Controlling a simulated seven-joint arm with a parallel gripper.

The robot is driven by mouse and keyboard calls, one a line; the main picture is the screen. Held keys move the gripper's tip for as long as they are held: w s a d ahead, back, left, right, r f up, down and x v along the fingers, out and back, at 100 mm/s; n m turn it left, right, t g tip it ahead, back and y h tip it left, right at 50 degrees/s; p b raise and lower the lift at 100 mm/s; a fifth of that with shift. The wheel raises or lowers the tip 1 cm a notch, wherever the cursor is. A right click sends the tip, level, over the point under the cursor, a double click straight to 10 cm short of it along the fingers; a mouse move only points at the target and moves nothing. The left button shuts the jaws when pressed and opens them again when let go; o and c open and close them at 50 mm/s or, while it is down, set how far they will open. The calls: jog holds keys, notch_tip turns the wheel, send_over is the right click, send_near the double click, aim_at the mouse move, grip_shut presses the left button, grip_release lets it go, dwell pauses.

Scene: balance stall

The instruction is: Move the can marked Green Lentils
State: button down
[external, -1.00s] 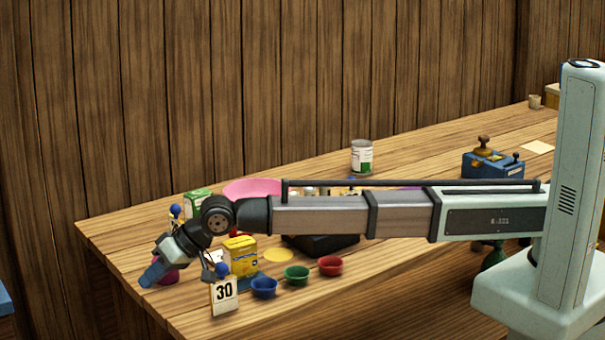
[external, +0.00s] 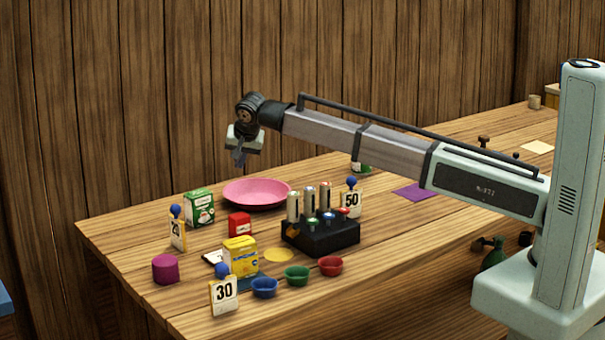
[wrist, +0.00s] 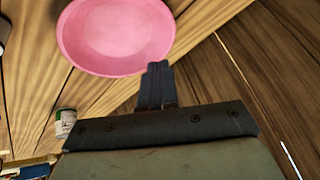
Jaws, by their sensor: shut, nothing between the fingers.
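A can (external: 361,168) with a white and green label stands on the far part of the table, mostly hidden behind my arm in the external view. My gripper (external: 239,160) is raised, pointing down near the pink plate (external: 256,204), well to the left of the can. Its fingers (wrist: 157,70) are closed together and empty.
A black block (external: 322,240) holding several upright cylinders stands mid-table. Green, red and yellow boxes, coloured bowls, number cards and a magenta cylinder (external: 165,269) crowd the front left. A purple sheet (external: 416,191) lies flat on the right. A plank wall rises behind the table.

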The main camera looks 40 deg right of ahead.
jog(key=d+m+g, duration=0.2)
jog(key=d+m, duration=0.1)
jog(key=d, duration=1.2)
jog(key=w+d+f+m+g, duration=0.1)
jog(key=d+m, duration=0.3)
jog(key=d, duration=1.2)
jog(key=w+d+m+g, duration=0.1)
jog(key=d+m+g, duration=0.2)
jog(key=d, duration=1.2)
jog(key=shift+d+f+m+h, duration=0.15)
jog(key=shift+f+m+h, duration=0.1)
jog(key=shift+m+h, duration=0.05)
jog(key=shift+s+d+f, duration=0.1)
jog(key=shift+f, duration=0.7)
